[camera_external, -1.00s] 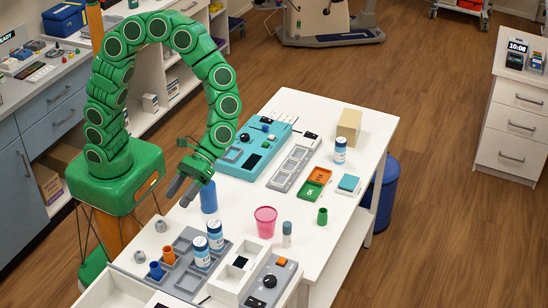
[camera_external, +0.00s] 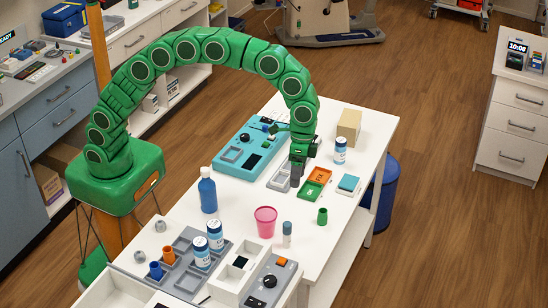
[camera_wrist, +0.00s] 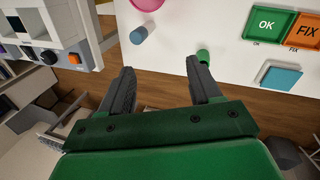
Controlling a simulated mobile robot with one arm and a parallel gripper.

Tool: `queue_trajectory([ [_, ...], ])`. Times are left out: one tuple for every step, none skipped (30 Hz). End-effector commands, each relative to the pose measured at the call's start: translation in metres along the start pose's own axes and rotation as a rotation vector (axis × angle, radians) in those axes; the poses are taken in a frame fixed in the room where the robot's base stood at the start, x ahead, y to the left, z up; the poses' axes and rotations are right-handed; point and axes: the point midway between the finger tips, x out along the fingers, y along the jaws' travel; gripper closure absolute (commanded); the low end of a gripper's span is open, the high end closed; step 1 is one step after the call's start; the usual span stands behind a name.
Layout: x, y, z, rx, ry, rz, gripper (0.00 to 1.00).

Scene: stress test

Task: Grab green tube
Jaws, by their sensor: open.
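A small green tube (camera_external: 322,216) stands on the white table, right of the pink cup and in front of the green and orange trays. In the wrist view the green tube (camera_wrist: 203,56) shows just beyond the tip of the right finger, partly hidden by it. My gripper (camera_external: 296,181) points down over the table, above and behind the tube, near the green tray. In the wrist view my gripper (camera_wrist: 160,65) has its two fingers apart with nothing between them.
A blue bottle (camera_external: 208,193) stands farther left. Table space right of the tube is clear.

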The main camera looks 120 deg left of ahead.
Motion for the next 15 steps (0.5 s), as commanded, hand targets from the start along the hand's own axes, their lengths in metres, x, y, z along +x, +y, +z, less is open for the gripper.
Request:
queue_trajectory([
  [-0.005, -0.006, -0.012, 0.029, 0.021, -0.028, 0.37],
  [-0.008, -0.009, -0.017, 0.044, 0.029, -0.042, 0.37],
  [-0.01, -0.013, -0.023, 0.064, 0.038, -0.061, 0.37],
  [-0.012, -0.015, -0.027, 0.076, 0.045, -0.073, 0.37],
  [-0.015, -0.018, -0.031, 0.088, 0.052, -0.085, 0.37],
  [-0.018, -0.02, -0.036, 0.104, 0.061, -0.101, 0.37],
  [-0.021, -0.022, -0.04, 0.114, 0.068, -0.111, 0.37],
  [-0.024, -0.024, -0.043, 0.124, 0.075, -0.121, 0.37],
  [-0.027, -0.026, -0.047, 0.137, 0.082, -0.135, 0.37],
  [-0.028, -0.028, -0.05, 0.146, 0.086, -0.143, 0.37],
  [-0.03, -0.029, -0.052, 0.153, 0.09, -0.151, 0.37],
  [-0.032, -0.031, -0.055, 0.162, 0.094, -0.161, 0.37],
  [-0.034, -0.032, -0.057, 0.168, 0.098, -0.168, 0.37],
  [-0.035, -0.034, -0.059, 0.175, 0.101, -0.175, 0.37],
  [-0.037, -0.035, -0.062, 0.182, 0.106, -0.182, 0.37],
])
